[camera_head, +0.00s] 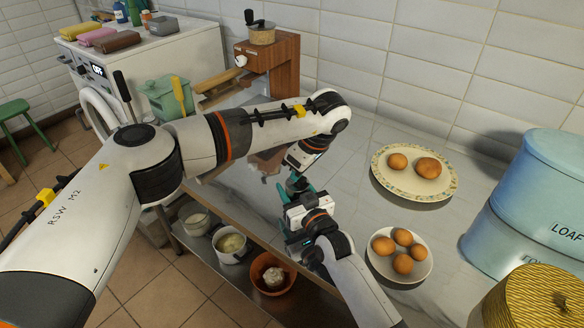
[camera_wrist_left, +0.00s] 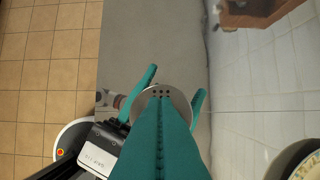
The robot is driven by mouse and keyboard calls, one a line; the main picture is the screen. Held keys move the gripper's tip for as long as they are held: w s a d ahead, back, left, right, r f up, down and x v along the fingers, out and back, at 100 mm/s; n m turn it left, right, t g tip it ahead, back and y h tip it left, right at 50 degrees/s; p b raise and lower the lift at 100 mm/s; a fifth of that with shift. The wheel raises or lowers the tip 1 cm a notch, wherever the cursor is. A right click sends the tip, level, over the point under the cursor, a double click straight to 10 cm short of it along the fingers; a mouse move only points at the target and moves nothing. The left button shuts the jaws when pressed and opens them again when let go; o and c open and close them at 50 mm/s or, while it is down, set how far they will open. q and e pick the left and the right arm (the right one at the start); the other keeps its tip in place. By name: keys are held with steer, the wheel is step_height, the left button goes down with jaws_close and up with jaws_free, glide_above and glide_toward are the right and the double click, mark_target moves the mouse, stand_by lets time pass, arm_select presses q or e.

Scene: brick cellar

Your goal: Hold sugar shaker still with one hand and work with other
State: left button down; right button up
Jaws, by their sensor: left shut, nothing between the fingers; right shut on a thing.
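The sugar shaker shows in the left wrist view as a round metal top (camera_wrist_left: 163,91) with several small holes. The rest of it is hidden below the top, and in the head view arms and grippers cover it. My right gripper (camera_head: 303,205) is shut on the shaker, with one teal finger on each side of it in the left wrist view (camera_wrist_left: 174,88). My left gripper (camera_head: 294,182) is shut and empty, its teal fingers (camera_wrist_left: 164,104) together right over the shaker top. I cannot tell whether they touch it.
Plates with brown eggs, one speckled (camera_head: 443,187) and one white (camera_head: 400,276), stand right of my grippers. Blue tins (camera_head: 529,215) and a yellow woven container (camera_head: 541,298) stand farther right. A wooden grinder (camera_head: 284,62) is behind. Pots and an orange bowl (camera_head: 285,284) are on the shelf below.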

steer(key=shift+a, duration=0.1)
arm_select(q)
steer(key=shift+w+a, duration=0.15)
steer(key=shift+a, duration=0.05)
step_height(320, 180, up, 9)
steer(key=shift+r, duration=0.2)
stand_by(0.3)
steer(key=shift+a, duration=0.1)
arm_select(e)
steer(key=o, duration=1.1)
arm_select(q)
steer(key=shift+w, duration=0.1)
